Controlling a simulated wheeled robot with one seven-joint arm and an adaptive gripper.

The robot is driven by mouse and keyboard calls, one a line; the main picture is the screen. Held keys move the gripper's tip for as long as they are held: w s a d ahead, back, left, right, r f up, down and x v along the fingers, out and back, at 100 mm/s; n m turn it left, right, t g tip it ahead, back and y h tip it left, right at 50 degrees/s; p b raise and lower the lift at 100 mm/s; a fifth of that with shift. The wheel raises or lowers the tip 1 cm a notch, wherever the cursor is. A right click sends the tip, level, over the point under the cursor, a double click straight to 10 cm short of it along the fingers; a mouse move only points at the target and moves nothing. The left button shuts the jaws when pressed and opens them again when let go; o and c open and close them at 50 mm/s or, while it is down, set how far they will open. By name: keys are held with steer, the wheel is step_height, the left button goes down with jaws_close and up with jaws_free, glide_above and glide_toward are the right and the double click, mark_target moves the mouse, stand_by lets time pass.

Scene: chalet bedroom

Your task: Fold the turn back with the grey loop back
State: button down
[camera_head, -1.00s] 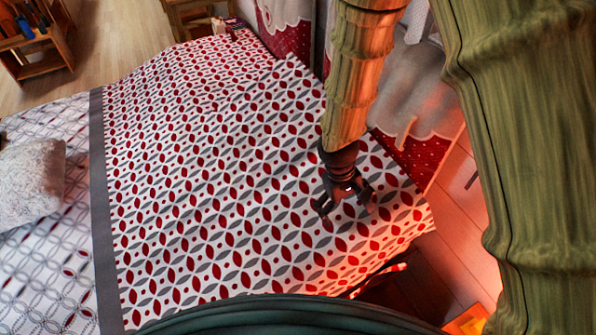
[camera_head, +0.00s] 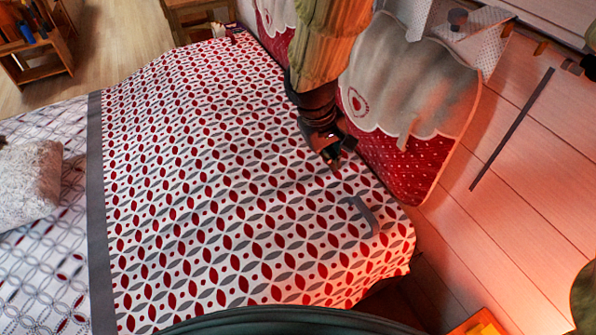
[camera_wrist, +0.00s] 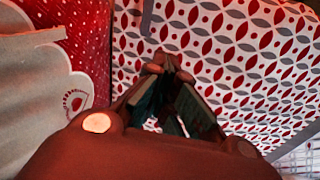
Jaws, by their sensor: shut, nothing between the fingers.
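The turn back (camera_head: 250,215), white with red and grey leaf shapes, lies spread over the bed in the head view. The grey loop (camera_head: 364,214) lies on it near its lower right edge. In the wrist view the turn back (camera_wrist: 225,55) fills the upper right, and a grey strip that looks like the loop (camera_wrist: 147,18) shows at the top. My gripper (camera_head: 338,166) is at the right edge of the turn back, up and left of the loop and apart from it. Its fingers (camera_wrist: 168,64) are shut and empty. I cannot tell its height above the cloth.
A grey and red scalloped panel with a heart (camera_head: 415,95) stands along the bed's right side, close to my gripper. A pillow (camera_head: 30,180) lies at the left beyond a grey band (camera_head: 97,220). Wooden shelves (camera_head: 40,50) stand at upper left. Bare floor shows at right.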

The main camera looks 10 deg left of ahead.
steer(key=s+a+f+t+h+b, duration=0.1)
steer(key=s+a+f+h+b, duration=0.1)
steer(key=s+a+f+b, duration=0.35)
steer(key=s+a+f+p+v, duration=0.1)
steer(key=p+v, duration=0.4)
steer(key=v, duration=0.9)
steer(key=shift+s+n, duration=0.35)
steer(key=shift+n, duration=0.05)
steer(key=shift+a+f, duration=0.1)
steer(key=shift+a, duration=0.1)
steer(key=s+a, duration=0.4)
steer(key=a, duration=0.3)
steer(key=shift+s+r, duration=0.2)
steer(key=shift+r, duration=0.2)
